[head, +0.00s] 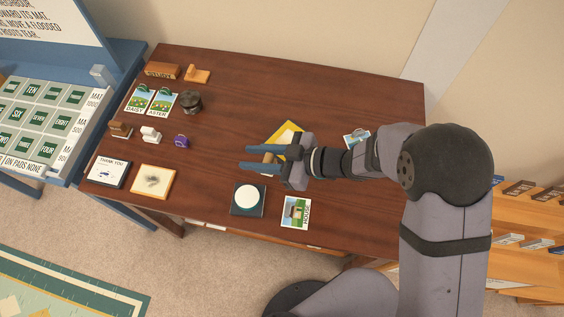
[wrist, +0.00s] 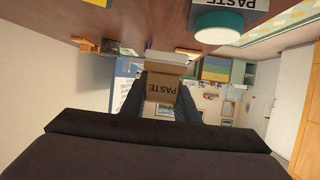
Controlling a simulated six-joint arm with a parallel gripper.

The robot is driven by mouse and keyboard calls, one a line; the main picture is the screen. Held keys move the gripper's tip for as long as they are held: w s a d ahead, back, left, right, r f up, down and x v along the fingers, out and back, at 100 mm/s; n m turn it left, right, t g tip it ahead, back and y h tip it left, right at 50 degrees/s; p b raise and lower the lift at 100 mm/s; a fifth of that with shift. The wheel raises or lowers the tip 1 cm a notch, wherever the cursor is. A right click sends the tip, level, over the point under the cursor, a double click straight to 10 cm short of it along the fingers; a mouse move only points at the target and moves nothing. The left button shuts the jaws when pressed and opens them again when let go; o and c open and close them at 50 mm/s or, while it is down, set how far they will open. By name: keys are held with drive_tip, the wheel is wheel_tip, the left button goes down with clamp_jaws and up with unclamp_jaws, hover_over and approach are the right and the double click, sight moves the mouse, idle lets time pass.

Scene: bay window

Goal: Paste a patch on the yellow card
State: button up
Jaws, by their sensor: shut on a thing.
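The yellow card (head: 272,142) lies near the middle of the table in the head view, with a pale area on it. My gripper (head: 250,158) is over the table just in front of the card and hides part of it. It is shut on a tan block (head: 268,158), which reads PASTE upside down in the wrist view (wrist: 162,88). A dark square pad with a white round top (head: 248,196) stands nearer the front edge. In the wrist view it shows as a teal and white round (wrist: 218,28) beside a PASTE label. I cannot tell a separate patch.
A house picture card (head: 296,212) lies by the front edge, and another picture card (head: 356,136) lies right of the gripper. The back right is clear.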

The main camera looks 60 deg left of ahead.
drive_tip(key=w+a+r+m+t+y, duration=0.25)
drive_tip(key=w+a+m+t, duration=0.35)
drive_tip(key=w, duration=0.4)
drive_tip(key=b, duration=0.5)
hover_over(279, 138)
drive_tip(key=shift+t+y, duration=0.35)
drive_tip(key=shift+t, duration=0.05)
wheel_tip(279, 138, down, 7)
drive_tip(key=shift+f, duration=0.15)
wheel_tip(279, 138, down, 2)
drive_tip(key=shift+b, duration=0.8)
drive_tip(key=shift+w+a, duration=0.2)
drive_tip(key=shift+w, duration=0.5)
clamp_jaws()
drive_tip(key=shift+w+a, duration=0.15)
drive_tip(key=shift+w, duration=0.4)
drive_tip(key=shift+w+a, duration=0.15)
drive_tip(key=shift+w, duration=0.4)
drive_tip(key=shift+w+f, duration=0.15)
drive_tip(key=shift+w, duration=0.05)
drive_tip(key=s, duration=0.2)
drive_tip(key=s+d, duration=0.1)
drive_tip(key=s, duration=0.1)
wheel_tip(279, 138, up, 3)
drive_tip(key=shift+r+p, duration=0.1)
drive_tip(key=shift+p, duration=0.75)
wheel_tip(279, 138, up, 5)
drive_tip(key=p, duration=0.4)
drive_tip(key=shift+r+p, duration=0.15)
drive_tip(key=shift+p, duration=0.2)
